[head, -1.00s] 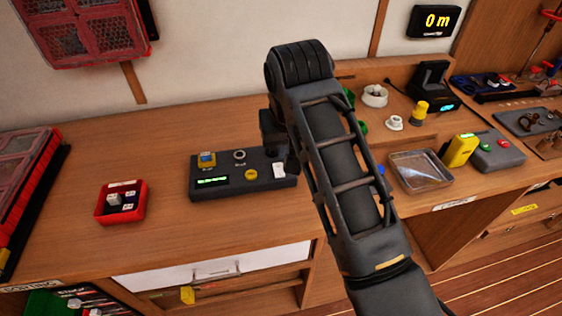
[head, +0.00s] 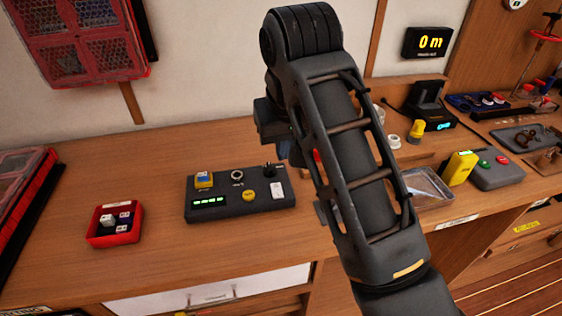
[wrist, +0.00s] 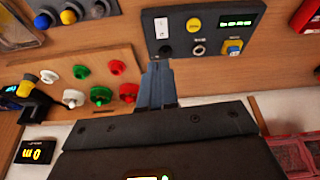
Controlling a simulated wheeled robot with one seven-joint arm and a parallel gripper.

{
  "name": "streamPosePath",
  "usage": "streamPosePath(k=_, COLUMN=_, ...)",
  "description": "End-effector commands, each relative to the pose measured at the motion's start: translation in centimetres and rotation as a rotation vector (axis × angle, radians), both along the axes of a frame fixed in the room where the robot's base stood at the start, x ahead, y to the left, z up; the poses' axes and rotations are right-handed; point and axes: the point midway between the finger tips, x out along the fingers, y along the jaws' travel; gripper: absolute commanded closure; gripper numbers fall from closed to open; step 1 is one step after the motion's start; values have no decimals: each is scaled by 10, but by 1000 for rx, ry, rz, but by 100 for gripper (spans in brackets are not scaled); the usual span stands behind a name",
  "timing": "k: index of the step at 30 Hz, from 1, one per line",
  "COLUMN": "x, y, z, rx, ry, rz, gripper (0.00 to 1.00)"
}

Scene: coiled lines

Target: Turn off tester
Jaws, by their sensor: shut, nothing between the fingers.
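The tester is a dark grey box (head: 225,212) on the bench, left of my arm in the head view. Its green display (head: 209,201) is lit. A yellow round button (head: 249,196), a white rocker switch (head: 278,190), a black knob (head: 268,166), a ringed socket (head: 237,175) and a yellow-and-blue part (head: 204,179) are on top. In the wrist view the tester (wrist: 220,20) is at the top, with the white switch (wrist: 162,28) at its left end. My gripper (wrist: 157,66) is shut and empty, its tips overlapping the tester's knob end. My arm mostly hides it in the head view.
A red tray (head: 115,237) with small blocks stands left of the tester. A clear tray (head: 428,187) and a grey box with a yellow device (head: 459,168) lie right of my arm. Bare bench surrounds the tester's front and left.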

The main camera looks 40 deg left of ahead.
Motion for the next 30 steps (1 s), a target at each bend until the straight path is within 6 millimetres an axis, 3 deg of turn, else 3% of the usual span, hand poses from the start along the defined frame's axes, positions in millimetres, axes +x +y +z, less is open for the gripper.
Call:
streamPosePath(k=18, x=16, y=32, z=-1, rx=-288, ry=-123, rz=1108, gripper=100)
streamPosePath(k=24, x=20, y=33, z=4, rx=-334, ry=-138, rz=1352, gripper=100)
streamPosePath(k=30, x=22, y=33, z=7, rx=-348, ry=-142, rz=1443, gripper=100)
